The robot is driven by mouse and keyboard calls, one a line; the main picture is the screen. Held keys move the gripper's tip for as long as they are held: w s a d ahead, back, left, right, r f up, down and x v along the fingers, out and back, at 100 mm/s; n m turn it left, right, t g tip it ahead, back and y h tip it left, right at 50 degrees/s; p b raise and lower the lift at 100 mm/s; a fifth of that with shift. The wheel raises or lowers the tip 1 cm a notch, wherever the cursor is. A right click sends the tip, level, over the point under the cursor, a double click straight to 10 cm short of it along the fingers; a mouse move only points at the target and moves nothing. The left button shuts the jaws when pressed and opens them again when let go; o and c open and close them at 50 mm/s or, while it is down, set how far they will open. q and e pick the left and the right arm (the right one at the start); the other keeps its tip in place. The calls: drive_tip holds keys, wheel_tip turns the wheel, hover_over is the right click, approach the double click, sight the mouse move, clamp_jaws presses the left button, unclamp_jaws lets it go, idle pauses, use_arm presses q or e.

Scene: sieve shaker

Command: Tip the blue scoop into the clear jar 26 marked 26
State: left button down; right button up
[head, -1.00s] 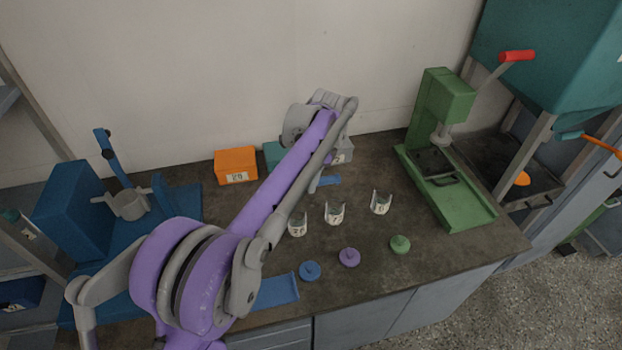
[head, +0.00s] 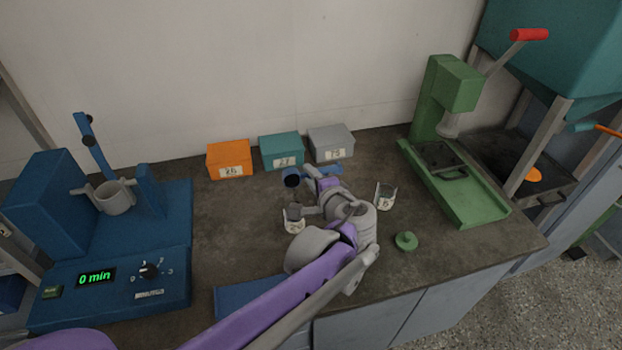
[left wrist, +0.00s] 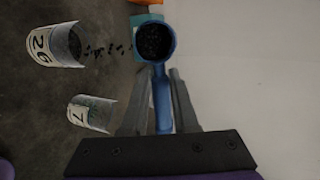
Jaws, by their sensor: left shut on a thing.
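My left gripper (head: 322,178) is shut on the handle of the blue scoop (head: 292,181). In the left wrist view the gripper (left wrist: 160,105) holds the scoop (left wrist: 154,42), whose cup has dark grains in it. The clear jar 26 (head: 292,222) stands on the counter just below the cup in the head view. In the left wrist view jar 26 (left wrist: 55,44) lies left of the cup, with dark grains inside. A line of grains (left wrist: 107,49) shows between cup and jar; I cannot tell whether they are falling or lying on the counter. My right gripper is not in view.
A jar marked 7 (left wrist: 92,113) stands close beside jar 26. Another clear jar (head: 385,196) and a green lid (head: 405,241) are to the right. Orange (head: 229,159), teal (head: 281,151) and grey (head: 331,143) boxes stand behind. A green press (head: 455,180) is at right, a blue shaker (head: 120,255) at left.

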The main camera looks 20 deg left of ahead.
use_arm(q)
drive_tip(key=shift+s+d+f+n+t+y+b, duration=0.1)
drive_tip(key=shift+s+d+n+t+y+b, duration=0.1)
drive_tip(key=shift+t+y+b, duration=0.65)
drive_tip(key=shift+s+d+f+n+t+y+b, duration=0.1)
drive_tip(key=shift+s+t+y+b, duration=0.1)
drive_tip(key=shift+t+y+b, duration=0.65)
drive_tip(key=g+h+p, duration=0.1)
drive_tip(key=p, duration=0.3)
drive_tip(key=r+g+h+p, duration=0.1)
drive_tip(key=shift+w+a+g+h+p, duration=0.3)
drive_tip(key=shift+w+p, duration=0.05)
drive_tip(key=shift+p, duration=0.05)
